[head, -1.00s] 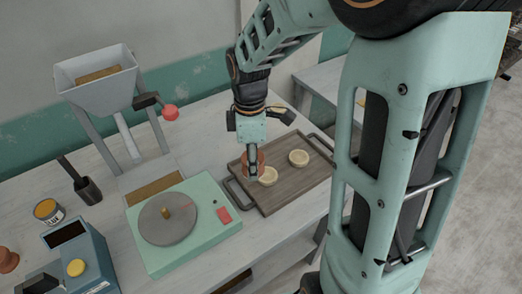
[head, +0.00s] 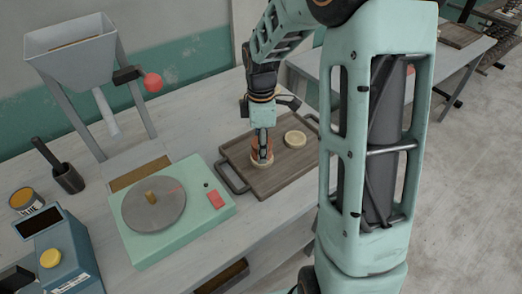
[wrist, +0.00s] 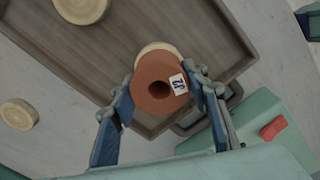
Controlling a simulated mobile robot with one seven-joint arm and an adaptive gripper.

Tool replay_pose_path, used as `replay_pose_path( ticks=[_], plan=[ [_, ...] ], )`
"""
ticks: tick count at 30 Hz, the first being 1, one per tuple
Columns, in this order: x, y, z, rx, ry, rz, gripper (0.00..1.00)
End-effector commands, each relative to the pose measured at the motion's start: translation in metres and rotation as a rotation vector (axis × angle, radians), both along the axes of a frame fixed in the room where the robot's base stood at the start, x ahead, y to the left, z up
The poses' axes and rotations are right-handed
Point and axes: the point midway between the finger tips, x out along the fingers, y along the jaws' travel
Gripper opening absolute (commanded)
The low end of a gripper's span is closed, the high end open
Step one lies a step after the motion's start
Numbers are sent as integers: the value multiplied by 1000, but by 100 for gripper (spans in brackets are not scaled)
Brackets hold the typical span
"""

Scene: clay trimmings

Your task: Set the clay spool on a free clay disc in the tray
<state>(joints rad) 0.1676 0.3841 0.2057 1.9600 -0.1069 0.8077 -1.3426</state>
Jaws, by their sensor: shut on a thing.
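The clay spool (head: 268,144) is reddish-brown and upright between the fingers of my gripper (head: 262,146), which is shut on it. In the wrist view I look down on the spool (wrist: 148,98), with its dark centre hole and a white numbered label. A pale clay disc (head: 262,164) lies in the wooden tray (head: 283,182) directly under the spool. Whether the two touch I cannot tell. In the wrist view the spool covers most of that disc (wrist: 153,47). A second pale disc (head: 295,139) lies bare in the tray, to the right; it also shows in the wrist view (wrist: 82,8).
Another pale disc (wrist: 18,114) lies on the table outside the tray. A green wheel unit (head: 185,240) with a red button stands left of the tray. A grey hopper (head: 72,45), a blue box (head: 70,250) and a tin (head: 25,201) stand further left.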

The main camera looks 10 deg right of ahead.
Motion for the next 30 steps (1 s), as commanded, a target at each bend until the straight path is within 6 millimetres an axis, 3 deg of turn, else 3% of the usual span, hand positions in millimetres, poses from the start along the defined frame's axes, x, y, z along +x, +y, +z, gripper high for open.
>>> replay_pose_path(
  ticks=[10,11,15,25,30],
  plan=[
    [0,0,-3,0,-1,0,11],
    [0,0,-3,0,0,0,44],
    [0,0,-2,0,0,0,59],
    [0,0,0,0,-1,0,60],
    [2,0,21,-1,-6,0,60]
  ],
)
